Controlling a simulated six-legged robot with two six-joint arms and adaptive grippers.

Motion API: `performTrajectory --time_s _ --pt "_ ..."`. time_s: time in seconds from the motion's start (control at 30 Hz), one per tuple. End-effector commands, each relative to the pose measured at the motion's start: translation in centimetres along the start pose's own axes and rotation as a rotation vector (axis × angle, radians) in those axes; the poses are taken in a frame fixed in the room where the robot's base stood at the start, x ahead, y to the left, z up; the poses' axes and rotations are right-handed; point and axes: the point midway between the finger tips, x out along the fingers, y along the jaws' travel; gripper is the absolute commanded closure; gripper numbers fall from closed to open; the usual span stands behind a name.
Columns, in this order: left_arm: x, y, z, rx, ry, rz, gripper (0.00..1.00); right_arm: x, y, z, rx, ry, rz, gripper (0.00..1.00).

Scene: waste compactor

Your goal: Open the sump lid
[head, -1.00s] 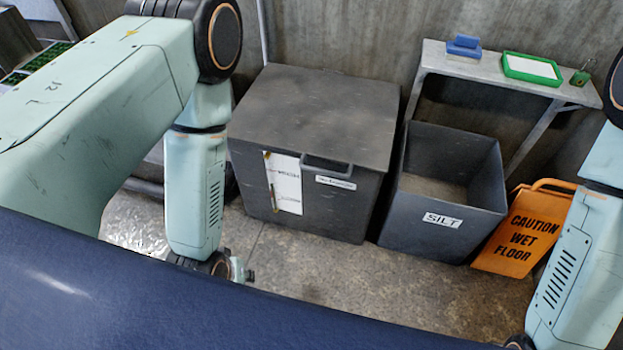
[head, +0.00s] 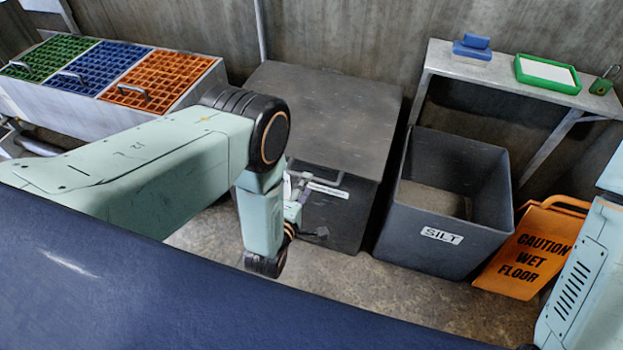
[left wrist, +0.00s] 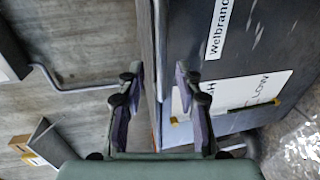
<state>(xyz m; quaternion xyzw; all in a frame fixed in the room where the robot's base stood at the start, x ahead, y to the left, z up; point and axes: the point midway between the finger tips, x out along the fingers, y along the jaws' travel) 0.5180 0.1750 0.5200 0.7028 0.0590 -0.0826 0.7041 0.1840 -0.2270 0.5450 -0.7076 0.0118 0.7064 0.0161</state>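The sump is a dark grey box (head: 335,222) against the wall in the head view. Its flat grey lid (head: 335,110) lies shut on top. A bar handle (head: 328,177) sits at the lid's front edge, partly hidden by my left gripper. My left gripper (head: 297,190) is at the left end of this handle. In the left wrist view its two fingers (left wrist: 158,88) are apart, with the thin lid-side edge running between them. I cannot tell whether they touch it. The labelled front face (left wrist: 240,60) is right of the fingers. My right gripper is not visible.
An open silt bin (head: 440,225) stands right of the sump, with an orange wet-floor sign (head: 532,250) beside it. A shelf (head: 500,75) holds a blue block, green tray and padlock. A bench with coloured grates (head: 112,78) is at left. Some floor in front is clear.

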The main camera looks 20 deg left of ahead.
Motion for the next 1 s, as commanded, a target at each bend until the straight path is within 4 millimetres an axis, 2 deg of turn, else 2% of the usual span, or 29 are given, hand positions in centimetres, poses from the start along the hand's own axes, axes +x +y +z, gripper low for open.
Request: performTrajectory --time_s 0.1,0.3,0.67,1.0 --pt "2.0 -0.3 0.0 0.001 0.000 0.001 0.65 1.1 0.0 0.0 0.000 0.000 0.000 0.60" --pt "4.1 -0.2 0.1 0.001 0.000 -0.001 0.65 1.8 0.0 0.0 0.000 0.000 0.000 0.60" --pt "4.9 0.0 0.3 0.002 -0.001 -0.003 0.65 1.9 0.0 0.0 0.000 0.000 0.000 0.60" --pt "4.9 0.0 0.3 0.002 -0.001 -0.003 0.94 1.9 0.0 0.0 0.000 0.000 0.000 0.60"
